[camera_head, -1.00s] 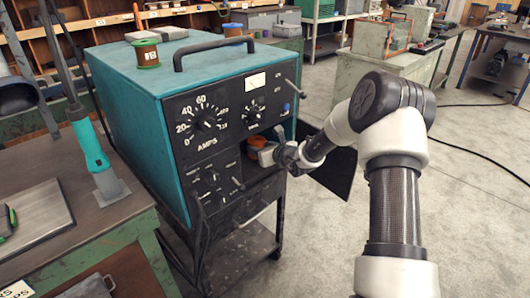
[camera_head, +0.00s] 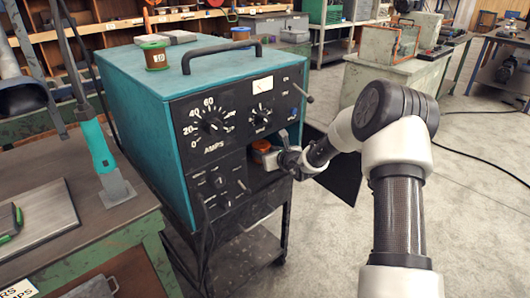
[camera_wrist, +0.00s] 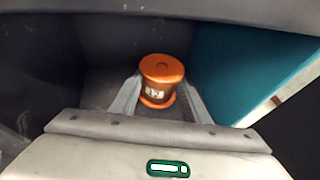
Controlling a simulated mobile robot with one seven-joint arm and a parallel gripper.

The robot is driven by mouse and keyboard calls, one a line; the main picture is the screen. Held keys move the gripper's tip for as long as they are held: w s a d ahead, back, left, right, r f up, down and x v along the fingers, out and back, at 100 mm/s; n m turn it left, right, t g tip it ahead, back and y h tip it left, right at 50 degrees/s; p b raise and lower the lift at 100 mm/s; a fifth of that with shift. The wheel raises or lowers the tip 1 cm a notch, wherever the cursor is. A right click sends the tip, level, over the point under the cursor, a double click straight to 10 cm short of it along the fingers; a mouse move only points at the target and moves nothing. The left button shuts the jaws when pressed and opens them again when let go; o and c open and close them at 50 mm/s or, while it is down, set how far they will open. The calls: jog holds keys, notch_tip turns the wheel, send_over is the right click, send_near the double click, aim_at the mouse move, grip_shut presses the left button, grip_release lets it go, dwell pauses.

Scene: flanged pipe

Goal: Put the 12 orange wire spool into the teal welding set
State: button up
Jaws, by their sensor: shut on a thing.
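The teal welding set (camera_head: 140,120) stands on a dark cart, its black front panel with dials facing me and an open compartment at its lower right. The orange wire spool marked 12 (camera_wrist: 160,82) is upright between the fingers of my gripper (camera_wrist: 160,100), inside a dark-walled space in the wrist view. In the head view the orange spool (camera_head: 262,146) shows at the compartment opening, with my gripper (camera_head: 272,156) around it. My gripper is shut on the spool. Whether the spool's base touches the compartment floor cannot be told.
Another spool marked 10 (camera_head: 155,55) stands on top of the welding set near its handle (camera_head: 222,52). A workbench (camera_head: 75,220) with a teal-handled tool (camera_head: 98,145) is at the left. Open floor (camera_head: 470,210) lies to the right.

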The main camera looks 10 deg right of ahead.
jog(key=shift+f+b, duration=0.7)
jog(key=o, duration=1.1)
jog(key=shift+o, duration=0.8)
jog(key=shift+s+f, duration=0.1)
jog(key=shift+f, duration=0.1)
jog(key=d+f+p+v, duration=0.1)
jog(key=f+p+v, duration=0.1)
jog(key=v, duration=1.2)
jog(key=d+f+p+v, duration=0.2)
jog(key=v, duration=1.2)
jog(key=shift+s+d, duration=0.2)
jog(key=shift+d, duration=0.1)
